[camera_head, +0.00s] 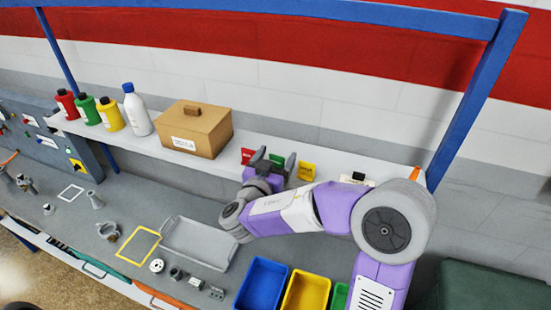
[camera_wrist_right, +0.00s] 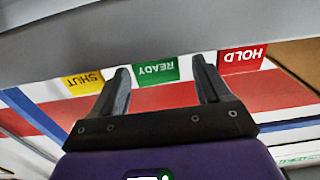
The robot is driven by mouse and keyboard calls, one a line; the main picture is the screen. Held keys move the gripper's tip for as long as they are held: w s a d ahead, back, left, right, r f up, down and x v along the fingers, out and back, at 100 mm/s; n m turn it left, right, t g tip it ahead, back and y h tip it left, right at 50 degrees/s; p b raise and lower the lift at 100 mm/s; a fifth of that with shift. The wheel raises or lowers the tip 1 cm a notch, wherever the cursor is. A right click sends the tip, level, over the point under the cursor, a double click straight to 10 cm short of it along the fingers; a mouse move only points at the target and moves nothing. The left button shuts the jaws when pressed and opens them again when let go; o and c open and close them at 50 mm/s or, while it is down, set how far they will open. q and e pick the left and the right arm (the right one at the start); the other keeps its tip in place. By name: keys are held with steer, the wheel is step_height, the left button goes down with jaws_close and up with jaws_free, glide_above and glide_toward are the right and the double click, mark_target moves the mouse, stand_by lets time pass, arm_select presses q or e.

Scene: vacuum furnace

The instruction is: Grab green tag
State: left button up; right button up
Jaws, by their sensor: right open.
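The green tag (camera_head: 277,160) hangs at the front edge of the shelf, between a red tag (camera_head: 247,156) and a yellow tag (camera_head: 306,172). In the right wrist view the green tag (camera_wrist_right: 158,72) reads READY upside down, the red tag (camera_wrist_right: 242,59) HOLD and the yellow tag (camera_wrist_right: 83,82) SHUT. My right gripper (camera_head: 274,157) is open and points at the green tag. In the wrist view the green tag shows between its two fingers, with space on both sides. I cannot tell the remaining depth between fingertips and tag. My left gripper is out of view.
The shelf (camera_head: 330,172) carries a brown box (camera_head: 195,128), a white bottle (camera_head: 138,112) and coloured bottles. Below, the bench holds a grey tray (camera_head: 200,243), small metal parts, and blue (camera_head: 262,284) and yellow (camera_head: 305,292) bins. A blue frame post (camera_head: 477,98) stands at right.

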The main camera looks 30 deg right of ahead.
steer(key=shift+x, duration=0.8)
steer(key=shift+w+d+r+p, duration=0.1)
steer(key=shift+d+r+p, duration=0.05)
steer(key=shift+d+p, duration=0.15)
steer(key=shift+d, duration=0.1)
steer(key=shift+w, duration=0.15)
steer(key=shift+c, duration=0.9)
steer(key=shift+s, duration=0.2)
steer(key=c, duration=0.7)
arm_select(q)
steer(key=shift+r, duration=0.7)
arm_select(e)
steer(key=shift+w, duration=0.1)
steer(key=shift+c, duration=0.7)
